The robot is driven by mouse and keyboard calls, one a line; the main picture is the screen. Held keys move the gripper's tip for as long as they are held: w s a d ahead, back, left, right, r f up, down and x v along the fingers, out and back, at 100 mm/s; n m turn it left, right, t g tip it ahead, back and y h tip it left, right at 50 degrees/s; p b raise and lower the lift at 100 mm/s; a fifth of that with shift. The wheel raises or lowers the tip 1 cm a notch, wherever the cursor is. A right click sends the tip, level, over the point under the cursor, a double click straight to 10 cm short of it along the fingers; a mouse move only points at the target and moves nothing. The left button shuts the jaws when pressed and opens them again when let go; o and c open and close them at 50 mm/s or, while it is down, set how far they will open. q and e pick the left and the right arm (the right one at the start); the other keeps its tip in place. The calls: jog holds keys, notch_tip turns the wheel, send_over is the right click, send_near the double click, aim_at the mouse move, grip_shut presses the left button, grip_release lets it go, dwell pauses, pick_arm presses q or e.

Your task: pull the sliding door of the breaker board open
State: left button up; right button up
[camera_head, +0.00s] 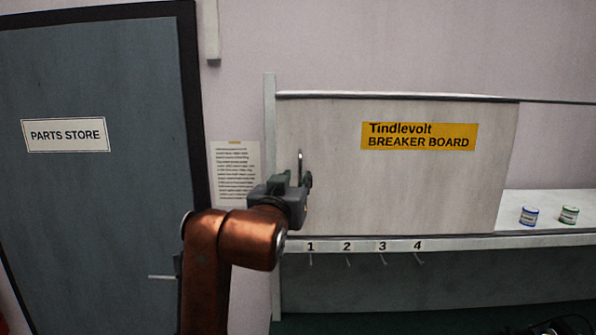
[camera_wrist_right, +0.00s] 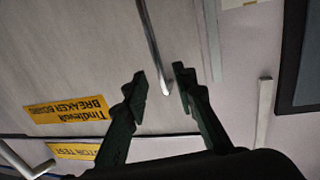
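The breaker board's pale sliding door (camera_head: 430,190) carries a yellow "Tindlevolt BREAKER BOARD" label (camera_head: 419,136) and stands against the left post. Its upright metal bar handle (camera_head: 300,161) is near its left edge; the lower part is hidden behind my right gripper (camera_head: 304,181). In the right wrist view, the right gripper (camera_wrist_right: 160,76) has its fingers apart. The handle's end (camera_wrist_right: 163,84) lies between the fingertips, with visible gaps on both sides. The door (camera_wrist_right: 75,50) fills much of that view. My left gripper is not in view.
Numbered hooks (camera_head: 382,258) hang below the door. A grey "PARTS STORE" door (camera_head: 100,200) and a paper notice (camera_head: 236,165) are on the left.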

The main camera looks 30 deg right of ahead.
aim_at(300, 174)
jog(key=x, duration=0.4)
jog(key=shift+p, duration=0.35)
jog(key=shift+w+d, duration=0.2)
jog(key=shift+w, duration=0.15)
jog(key=shift+d+f, duration=0.1)
jog(key=shift+d, duration=0.05)
grip_shut()
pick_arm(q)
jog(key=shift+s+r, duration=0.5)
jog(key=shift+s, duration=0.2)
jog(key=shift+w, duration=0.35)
